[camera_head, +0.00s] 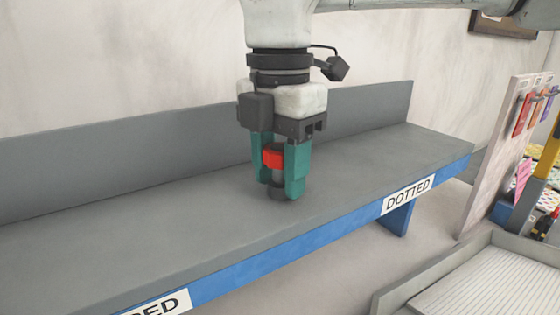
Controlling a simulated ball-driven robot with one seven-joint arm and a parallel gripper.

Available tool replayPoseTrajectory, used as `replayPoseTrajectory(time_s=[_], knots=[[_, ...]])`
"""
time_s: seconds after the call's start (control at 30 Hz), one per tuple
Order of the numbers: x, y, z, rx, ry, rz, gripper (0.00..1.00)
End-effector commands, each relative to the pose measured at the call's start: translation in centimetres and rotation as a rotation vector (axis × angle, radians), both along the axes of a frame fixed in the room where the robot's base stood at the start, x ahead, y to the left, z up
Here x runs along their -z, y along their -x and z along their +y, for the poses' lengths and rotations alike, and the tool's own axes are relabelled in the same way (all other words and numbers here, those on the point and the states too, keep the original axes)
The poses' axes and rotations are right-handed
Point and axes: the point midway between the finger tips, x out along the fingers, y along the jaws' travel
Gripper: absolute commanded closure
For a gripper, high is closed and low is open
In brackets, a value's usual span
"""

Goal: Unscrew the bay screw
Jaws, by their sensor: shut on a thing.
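My gripper (281,186) points straight down over the grey shelf (130,240), with its two teal fingers shut on a small part. Between the fingers shows a red block (272,156), with a grey piece below it reaching down to the shelf top. This looks like the bay screw, upright, but the fingers hide much of it. I cannot tell how far it is turned or whether its foot is still in the shelf.
The shelf has a raised grey back and a blue front edge with a "DOTTED" label (408,196) and another partly cut label (160,305). A pegboard with coloured items (520,115) stands at the right. A grey tray (480,285) lies front right. The shelf top is otherwise clear.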

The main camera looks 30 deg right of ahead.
Motion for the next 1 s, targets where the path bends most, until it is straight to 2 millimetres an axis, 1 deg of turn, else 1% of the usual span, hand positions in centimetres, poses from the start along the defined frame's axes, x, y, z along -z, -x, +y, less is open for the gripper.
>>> replayPoseTrajectory(time_s=[0.03,0.3,0.4,0.73,1.0], knots=[[-0.59,0.02,0.07,-0.026,0.014,-0.011,0.91],[-0.71,0.05,0.07,-0.242,0.01,-0.012,0.91],[-0.68,0.03,0.07,-0.275,0.009,-0.014,0.91],[-0.81,0.01,0.11,-0.298,0.005,-0.016,0.91],[-0.94,0.02,0.12,-0.518,0.003,-0.017,0.91]])
